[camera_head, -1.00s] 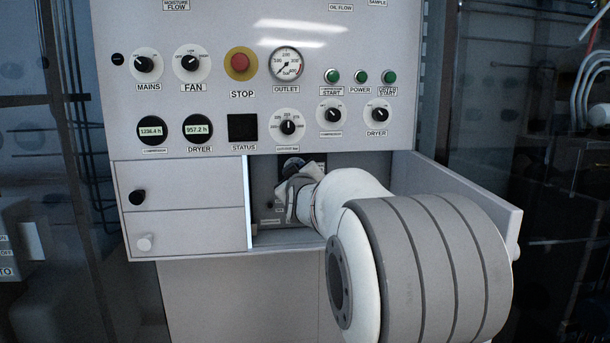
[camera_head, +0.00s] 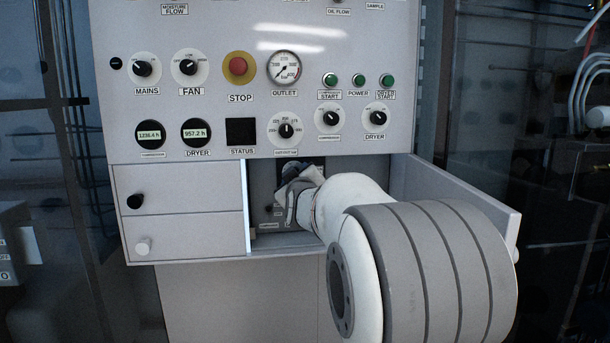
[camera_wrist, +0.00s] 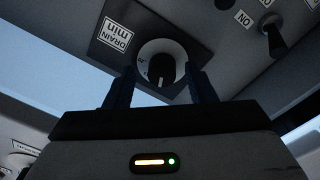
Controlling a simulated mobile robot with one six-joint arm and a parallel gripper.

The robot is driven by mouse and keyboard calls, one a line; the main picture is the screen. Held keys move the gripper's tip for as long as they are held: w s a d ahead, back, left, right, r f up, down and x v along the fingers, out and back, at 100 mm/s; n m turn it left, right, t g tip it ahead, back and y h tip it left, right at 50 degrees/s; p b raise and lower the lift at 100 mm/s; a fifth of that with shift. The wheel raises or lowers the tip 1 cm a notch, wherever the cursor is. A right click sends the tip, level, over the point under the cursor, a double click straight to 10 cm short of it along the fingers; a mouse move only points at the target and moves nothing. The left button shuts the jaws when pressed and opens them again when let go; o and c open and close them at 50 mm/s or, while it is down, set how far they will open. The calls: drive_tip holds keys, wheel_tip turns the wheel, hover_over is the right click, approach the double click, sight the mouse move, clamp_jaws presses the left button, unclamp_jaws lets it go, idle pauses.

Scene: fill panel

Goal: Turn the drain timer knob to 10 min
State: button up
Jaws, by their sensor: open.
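The drain timer knob (camera_wrist: 161,71) is black on a round light dial (camera_wrist: 176,52). It shows in the wrist view beside a label (camera_wrist: 117,35) reading DRAIN min. Its dial marks are too small or hidden to read. My gripper (camera_wrist: 163,84) is open, with one finger on each side of the knob in the picture. I cannot tell whether the fingers touch it. In the head view my gripper (camera_head: 292,175) reaches into the open compartment (camera_head: 262,185), and my wrist hides most of the knob there.
An open door (camera_head: 455,195) stands to the right of the compartment, beside my arm. Closed drawers (camera_head: 185,185) are on the left. A toggle switch (camera_wrist: 274,38) marked ON sits near the knob. Dials and a red STOP button (camera_head: 239,65) are above.

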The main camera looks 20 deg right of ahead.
drive_tip(key=v, duration=0.7)
drive_tip(key=shift+s, duration=0.35)
